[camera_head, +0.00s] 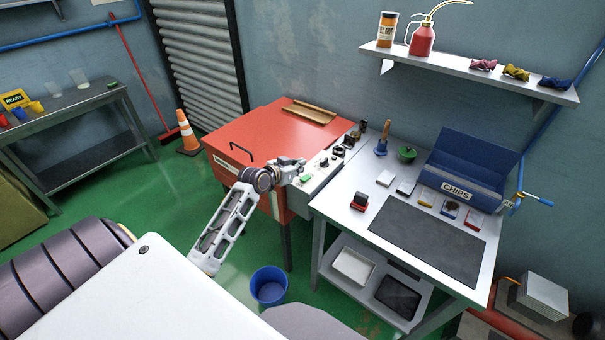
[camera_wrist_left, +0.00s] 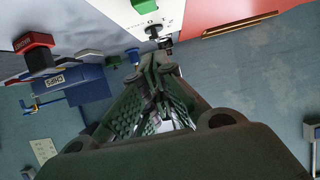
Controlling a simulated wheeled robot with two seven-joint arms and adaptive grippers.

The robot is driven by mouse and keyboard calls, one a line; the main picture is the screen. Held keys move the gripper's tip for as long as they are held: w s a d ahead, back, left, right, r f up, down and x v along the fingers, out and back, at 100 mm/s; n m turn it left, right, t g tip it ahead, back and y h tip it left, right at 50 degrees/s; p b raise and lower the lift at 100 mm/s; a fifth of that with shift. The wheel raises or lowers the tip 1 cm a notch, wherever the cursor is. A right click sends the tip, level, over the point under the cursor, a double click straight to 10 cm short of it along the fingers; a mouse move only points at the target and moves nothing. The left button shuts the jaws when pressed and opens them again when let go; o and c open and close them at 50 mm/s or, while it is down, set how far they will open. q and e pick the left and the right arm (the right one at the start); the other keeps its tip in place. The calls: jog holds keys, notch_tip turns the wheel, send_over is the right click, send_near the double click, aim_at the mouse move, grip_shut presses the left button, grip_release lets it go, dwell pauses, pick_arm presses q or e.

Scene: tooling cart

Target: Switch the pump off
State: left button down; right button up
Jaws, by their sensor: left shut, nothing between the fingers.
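A pale control panel (camera_head: 322,172) runs along the right side of a red cabinet (camera_head: 262,137). It carries a green button (camera_head: 305,178), black knobs (camera_head: 338,150) and other small controls; their labels are too small to read, so I cannot tell which is the pump's. My left gripper (camera_head: 298,164) is over the near end of the panel, close to the green button. In the left wrist view the shut, empty fingers (camera_wrist_left: 166,72) point toward the panel, with a black rotary knob (camera_wrist_left: 153,31) and the green button (camera_wrist_left: 143,6) beyond them. Contact cannot be told. My right gripper is out of view.
A worktable (camera_head: 328,205) with a dark mat (camera_head: 425,240), a red-and-black block (camera_head: 359,201) and a blue CHIPS bin (camera_head: 465,165) stands right of the panel. A wooden tray (camera_head: 309,111) lies on the cabinet. A blue bucket (camera_head: 269,286) is on the floor below.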

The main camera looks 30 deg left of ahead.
aim_at(304, 179)
pick_arm(q)
jog(key=shift+x, duration=1.4)
jog(key=shift+f, duration=0.3)
jog(key=shift+s+f+p, duration=0.1)
jog(key=shift+f+p, duration=0.1)
jog(key=shift+f, duration=0.65)
jog(key=shift+s+f+p, duration=0.15)
jog(key=shift+f+p, duration=0.05)
jog(key=shift+f, duration=0.7)
jog(key=shift+s+f+b, duration=0.1)
jog(key=shift+f+b, duration=0.15)
jog(key=shift+b, duration=0.35)
jog(key=shift+s+f+t+b, duration=0.25)
jog(key=shift+t+b, duration=0.35)
jog(key=shift+b, duration=0.85)
jog(key=shift+w+r, duration=0.15)
jog(key=shift+w, duration=0.1)
jog(key=shift+w+r, duration=0.25)
jog(key=shift+w, duration=0.3)
